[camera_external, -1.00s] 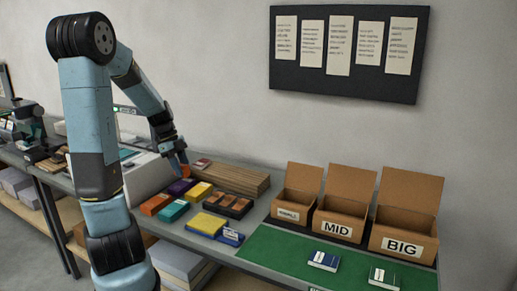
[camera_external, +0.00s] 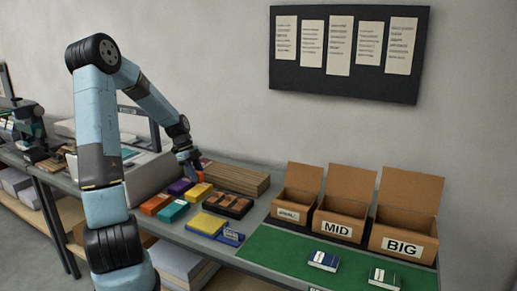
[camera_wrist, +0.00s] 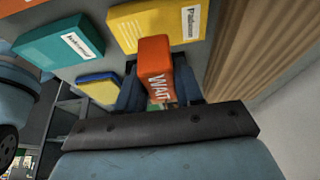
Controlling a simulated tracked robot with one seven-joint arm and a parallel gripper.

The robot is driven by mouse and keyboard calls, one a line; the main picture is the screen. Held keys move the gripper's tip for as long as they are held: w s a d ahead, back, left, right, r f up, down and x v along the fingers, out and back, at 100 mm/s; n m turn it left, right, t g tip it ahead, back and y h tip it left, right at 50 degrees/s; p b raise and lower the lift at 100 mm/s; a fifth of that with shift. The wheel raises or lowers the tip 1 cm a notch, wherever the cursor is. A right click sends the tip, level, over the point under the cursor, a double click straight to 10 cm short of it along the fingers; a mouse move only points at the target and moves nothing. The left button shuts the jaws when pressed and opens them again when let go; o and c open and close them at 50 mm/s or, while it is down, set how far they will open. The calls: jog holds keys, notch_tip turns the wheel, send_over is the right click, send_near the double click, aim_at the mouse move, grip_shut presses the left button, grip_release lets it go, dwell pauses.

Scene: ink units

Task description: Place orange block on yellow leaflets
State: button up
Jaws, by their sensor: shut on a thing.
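My gripper (camera_wrist: 160,95) is shut on an orange block (camera_wrist: 154,58) marked "WAIT". In the external view my gripper (camera_external: 194,167) points down and the block (camera_external: 198,178) shows small at its tip. A yellow leaflet stack (camera_wrist: 170,25) with a white label lies just beyond the block in the wrist view; it also shows in the external view (camera_external: 201,191), below and near the block. The block covers part of its near edge. I cannot tell the exact height of the block above it.
Teal (camera_external: 173,211), orange (camera_external: 156,204) and purple (camera_external: 180,187) stacks lie nearby. A dark tray (camera_external: 244,210) holds orange-brown blocks. A larger yellow pile (camera_external: 207,223) lies in front. Wooden boards (camera_external: 240,177) lie behind.

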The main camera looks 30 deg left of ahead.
jog(key=shift+w+f, duration=0.2)
jog(key=shift+f, duration=0.1)
jog(key=shift+w+f, duration=0.1)
jog(key=shift+f, duration=1.55)
jog(key=shift+a, duration=0.1)
jog(key=o, duration=1)
